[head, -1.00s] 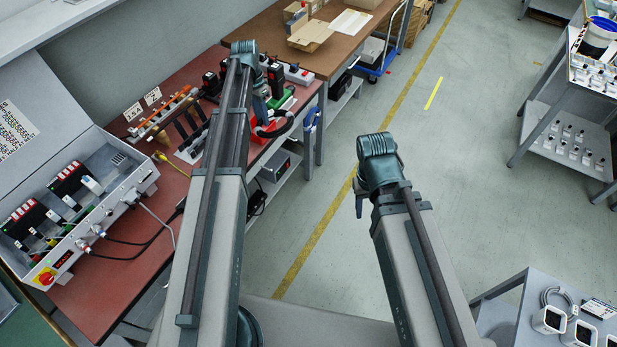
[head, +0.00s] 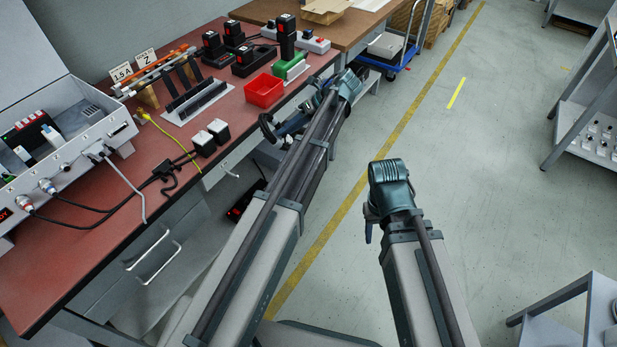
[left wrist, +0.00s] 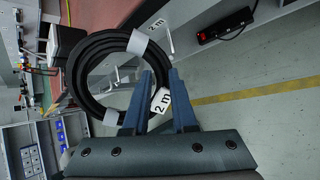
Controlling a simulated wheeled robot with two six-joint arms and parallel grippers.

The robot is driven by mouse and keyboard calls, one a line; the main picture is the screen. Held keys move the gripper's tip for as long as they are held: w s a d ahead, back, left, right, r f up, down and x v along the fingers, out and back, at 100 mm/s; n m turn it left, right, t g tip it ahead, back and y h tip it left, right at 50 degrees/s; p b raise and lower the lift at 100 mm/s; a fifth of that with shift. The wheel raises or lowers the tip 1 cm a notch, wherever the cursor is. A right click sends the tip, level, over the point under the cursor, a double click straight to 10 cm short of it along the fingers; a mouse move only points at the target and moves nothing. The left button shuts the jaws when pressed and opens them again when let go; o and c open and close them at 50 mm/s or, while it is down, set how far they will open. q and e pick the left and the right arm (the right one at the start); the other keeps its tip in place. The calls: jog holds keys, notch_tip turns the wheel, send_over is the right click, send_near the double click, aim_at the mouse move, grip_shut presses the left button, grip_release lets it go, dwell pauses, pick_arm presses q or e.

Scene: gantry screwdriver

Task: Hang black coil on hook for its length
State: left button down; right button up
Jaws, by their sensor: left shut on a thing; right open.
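The black coil (left wrist: 78,75) is a ring of cable with white bands and a white "2 m" tag (left wrist: 160,103). My left gripper (left wrist: 162,95) is shut on the coil at its lower right side. In the head view the coil (head: 267,128) is a small dark loop at the table's front edge, partly hidden, with my left gripper (head: 285,130) beside it. My right gripper (head: 368,231) is open and empty over the floor.
The red-topped workbench (head: 95,260) carries a red bin (head: 264,90), black chargers and a grey control box (head: 60,140). Drawers with handles (head: 155,265) are below its front. Open floor (head: 440,130) lies to the right. A grey table (head: 590,310) stands at the lower right.

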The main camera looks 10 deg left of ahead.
pick_arm(q)
jog(key=s+d+f+m+t+y+b, duration=0.1)
jog(key=d+f+m+t+y+b, duration=0.2)
jog(key=b, duration=1.3)
jog(key=d+f+m+t, duration=0.3)
jog(key=f+m+t, duration=0.3)
jog(key=f+t, duration=0.1)
jog(key=shift+d+f, duration=0.2)
jog(key=shift+f, duration=0.15)
pick_arm(e)
notch_tip(320, 180, down, 19)
jog(key=shift+r, duration=0.15)
pick_arm(q)
jog(key=shift+w+a, duration=0.1)
jog(key=shift+a, duration=0.1)
pick_arm(e)
jog(key=shift+w+a, duration=0.1)
jog(key=shift+a, duration=0.1)
